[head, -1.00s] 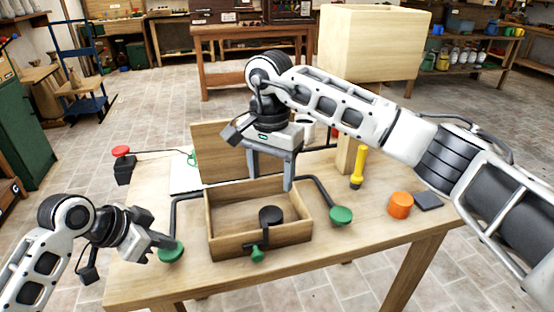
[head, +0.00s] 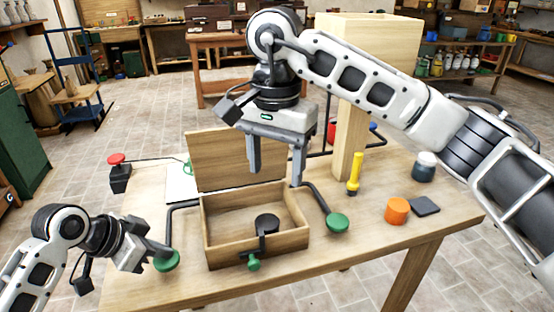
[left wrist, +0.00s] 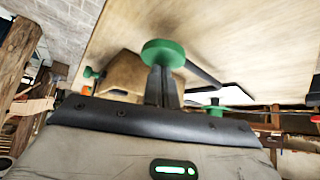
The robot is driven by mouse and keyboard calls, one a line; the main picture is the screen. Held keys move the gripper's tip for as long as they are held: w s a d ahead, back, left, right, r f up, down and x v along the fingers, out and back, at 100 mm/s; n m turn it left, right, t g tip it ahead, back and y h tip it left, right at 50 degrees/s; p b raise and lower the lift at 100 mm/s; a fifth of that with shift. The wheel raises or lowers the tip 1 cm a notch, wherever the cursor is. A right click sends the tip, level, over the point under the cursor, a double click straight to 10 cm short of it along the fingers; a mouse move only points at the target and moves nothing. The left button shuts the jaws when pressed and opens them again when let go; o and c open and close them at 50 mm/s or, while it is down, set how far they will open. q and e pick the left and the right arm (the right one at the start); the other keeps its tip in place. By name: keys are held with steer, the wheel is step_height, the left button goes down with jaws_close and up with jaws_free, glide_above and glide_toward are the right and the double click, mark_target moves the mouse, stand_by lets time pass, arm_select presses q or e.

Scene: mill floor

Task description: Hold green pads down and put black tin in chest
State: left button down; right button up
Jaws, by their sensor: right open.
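The wooden chest (head: 228,253) stands open on the table, its lid (head: 238,160) raised behind. Green pads on black bent arms are at the chest's left (head: 166,261), right (head: 337,222) and front (head: 254,264). My left gripper (head: 170,251) is shut, its fingertips at the left pad. The left wrist view shows its closed fingers (left wrist: 162,82) against the green disc (left wrist: 163,53); exact contact is unclear. My right gripper (head: 276,178) is open and empty above the chest.
A yellow tool (head: 354,174), an orange cylinder (head: 397,211), a dark square (head: 425,205) and a white-capped dark jar (head: 425,166) are at the right. A wooden post (head: 351,135) stands behind. A red button (head: 116,159) is at the left edge.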

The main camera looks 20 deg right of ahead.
steer(key=shift+s+r, duration=0.3)
steer(key=shift+r, duration=0.1)
arm_select(q)
step_height(320, 180, up, 5)
steer(key=p, duration=0.6)
steer(key=shift+r, duration=1)
arm_select(e)
step_height(320, 180, up, 6)
arm_select(q)
steer(key=b+v, duration=0.1)
steer(key=v, duration=1.5)
arm_select(e)
steer(key=shift+f, duration=0.55)
